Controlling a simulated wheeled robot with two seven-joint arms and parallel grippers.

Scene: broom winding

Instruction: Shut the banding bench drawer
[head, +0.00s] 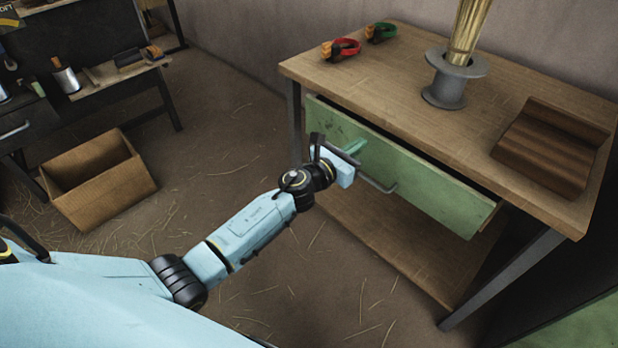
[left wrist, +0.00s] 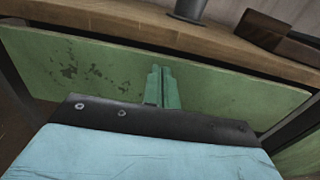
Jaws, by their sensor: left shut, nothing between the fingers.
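The banding bench (head: 420,75) has a drawer with a worn green front (head: 440,188) and a grey bar handle (head: 377,187). The front stands out a little from under the bench top, with a dark gap behind its upper edge, so the drawer is partly open. My left gripper (head: 354,147) is shut and empty, its green fingertips at the drawer front by the handle. In the left wrist view the closed fingers (left wrist: 163,88) point at the drawer front (left wrist: 85,70). I cannot tell whether they touch it. My right gripper is not in view.
On the bench top are a red clamp-like tool (head: 342,48), a green one (head: 380,32), a grey spool-shaped holder (head: 447,88) with bristles, and a brown grooved block (head: 548,148). A lower shelf (head: 400,235) lies below. A cardboard box (head: 100,185) stands on the straw-strewn floor.

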